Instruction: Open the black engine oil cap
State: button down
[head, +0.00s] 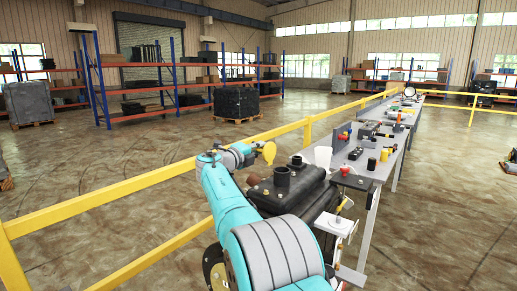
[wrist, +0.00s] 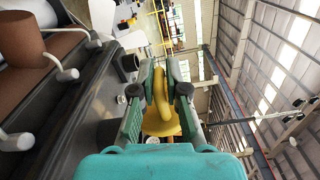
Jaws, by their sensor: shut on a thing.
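My gripper (wrist: 158,78) is shut on a yellow cap-like piece (wrist: 163,122) with a curved handle between its two fingers. The same yellow piece shows at the end of my arm in the head view (head: 268,152), held in the air beside and above the dark engine block (head: 290,198). A short black neck (head: 282,176) stands upright on top of the engine. I see no separate black cap that I can tell for sure. In the wrist view the engine's dark side (wrist: 75,110) lies left of my fingers.
A brown cylinder (wrist: 15,38) and pale pipes lie at the left of the wrist view. A long grey workbench (head: 385,150) with tools and bottles stands right of the engine. A yellow railing (head: 150,182) runs behind my arm.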

jog(key=shift+f, duration=0.45)
dwell(0.3)
jog(key=c, duration=1.2)
grip_release()
jog(key=shift+a, duration=0.1)
jog(key=shift+r, duration=0.15)
jog(key=shift+r, duration=0.1)
